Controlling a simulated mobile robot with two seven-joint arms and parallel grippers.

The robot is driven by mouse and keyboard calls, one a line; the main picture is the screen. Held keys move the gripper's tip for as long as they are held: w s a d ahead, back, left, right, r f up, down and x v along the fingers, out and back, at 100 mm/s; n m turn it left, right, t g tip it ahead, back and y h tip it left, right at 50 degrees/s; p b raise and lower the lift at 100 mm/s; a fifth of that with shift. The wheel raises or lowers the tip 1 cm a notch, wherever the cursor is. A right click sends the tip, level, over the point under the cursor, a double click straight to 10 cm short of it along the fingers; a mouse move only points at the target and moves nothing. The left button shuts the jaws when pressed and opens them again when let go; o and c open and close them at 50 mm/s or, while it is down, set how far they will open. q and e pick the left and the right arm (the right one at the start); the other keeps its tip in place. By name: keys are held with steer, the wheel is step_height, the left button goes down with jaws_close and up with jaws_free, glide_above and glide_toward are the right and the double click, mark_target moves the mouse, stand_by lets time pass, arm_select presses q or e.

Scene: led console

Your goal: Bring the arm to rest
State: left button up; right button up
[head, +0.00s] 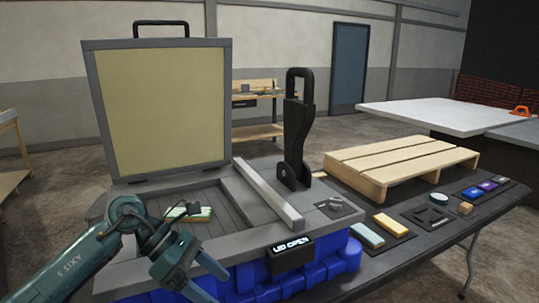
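My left arm comes in from the lower left. Its teal gripper (208,282) hangs in front of the console's near left side, over the blue base. Its two fingers look spread, with nothing seen between them. The grey console (237,245) has its lid (162,105) standing up, with a pale yellow inner face. A small display (291,254) on its front reads "LID OPEN". A black lever (298,130) stands upright at the right of the console. A small striped block (188,212) lies in the open well, partly behind my wrist. My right gripper is not in view.
A wooden pallet (402,160) lies on the dark table (395,263) at right. A pale table (450,115) and a workbench (258,108) stand farther back.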

arm_select(q)
steer(key=s+d+r+n+t+h+p, duration=0.1)
steer(key=s+d+r+n+t+h, duration=0.25)
steer(key=d+n+t+h, duration=0.65)
steer(key=s+a+f+n+t+y+p, duration=0.1)
steer(key=a+f+n+t+y, duration=0.4)
steer(key=n, duration=1)
steer(key=a+f+n+t+y+p, duration=0.1)
steer(key=a+f+n+t+y, duration=0.45)
steer(key=n, duration=0.95)
steer(key=s+a+f+n+g+y, duration=0.1)
steer(key=s+f+n+g+y, duration=0.1)
steer(key=s+f+n+g, duration=0.2)
steer(key=s+a+f+n+g+y, duration=0.2)
steer(key=s+f+n+g+y, duration=0.1)
steer(key=s+f, duration=0.5)
step_height(320, 180, down, 3)
steer(key=n+g, duration=0.1)
steer(key=n, duration=0.1)
steer(key=shift+s+a+n+y, duration=0.2)
steer(key=shift+a+n+y, duration=0.05)
steer(key=shift+n+y, duration=0.1)
steer(key=shift+c, duration=0.5)
